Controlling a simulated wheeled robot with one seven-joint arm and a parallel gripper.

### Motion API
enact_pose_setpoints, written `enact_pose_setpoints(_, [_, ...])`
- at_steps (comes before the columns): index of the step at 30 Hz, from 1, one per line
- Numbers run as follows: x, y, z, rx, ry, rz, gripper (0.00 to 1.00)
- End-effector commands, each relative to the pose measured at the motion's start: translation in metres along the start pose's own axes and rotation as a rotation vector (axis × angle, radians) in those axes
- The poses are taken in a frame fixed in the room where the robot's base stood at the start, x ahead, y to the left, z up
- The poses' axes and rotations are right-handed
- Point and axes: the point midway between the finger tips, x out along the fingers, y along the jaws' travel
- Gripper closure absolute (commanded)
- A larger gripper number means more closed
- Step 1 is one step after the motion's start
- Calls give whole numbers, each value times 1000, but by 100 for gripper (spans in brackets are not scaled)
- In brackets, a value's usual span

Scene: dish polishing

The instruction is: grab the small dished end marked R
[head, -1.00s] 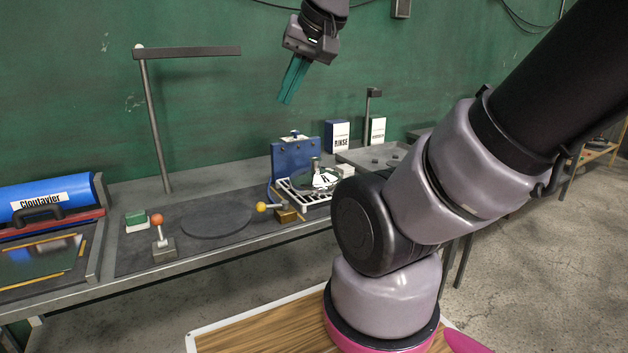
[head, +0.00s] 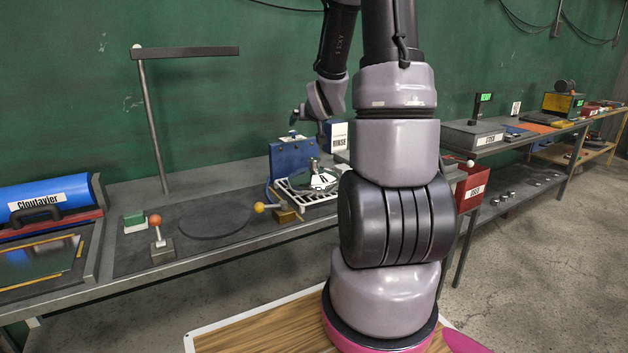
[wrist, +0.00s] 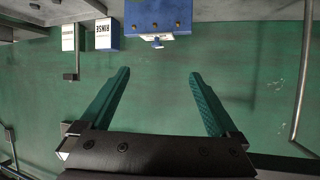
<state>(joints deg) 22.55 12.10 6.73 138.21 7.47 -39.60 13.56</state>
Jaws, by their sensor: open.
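The small dished end (head: 326,182) shows in the head view as a dark round piece with a white label on the white rack (head: 303,197), in front of the blue block (head: 293,160). The mark on the label is too small to read clearly now. My gripper (wrist: 158,74) is open and empty in the wrist view, its two teal fingers wide apart over the green wall. The dished end does not show in the wrist view.
A yellow-knobbed lever (head: 262,207) and an orange-knobbed lever (head: 155,220) stand near a dark round disc (head: 215,220). A tall lamp post (head: 155,120) rises at the back left.

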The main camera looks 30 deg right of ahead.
Motion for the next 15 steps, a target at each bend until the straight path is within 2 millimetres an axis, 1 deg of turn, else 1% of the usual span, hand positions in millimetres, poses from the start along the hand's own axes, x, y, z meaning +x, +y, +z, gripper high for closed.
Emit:
enact_pose_setpoints(1, [18,11,15,-6,18,2,4])
enact_pose_setpoints(3, [38,23,28,-20,66,-3,4])
enact_pose_setpoints(5, [52,32,41,-31,107,-10,4])
enact_pose_setpoints(6, [61,37,50,-37,134,-16,4])
enact_pose_setpoints(10, [81,53,85,-53,223,-36,4])
enact_pose_setpoints(12, [87,59,102,-59,270,-48,4])
enact_pose_setpoints(15, [91,64,124,-65,326,-63,4])
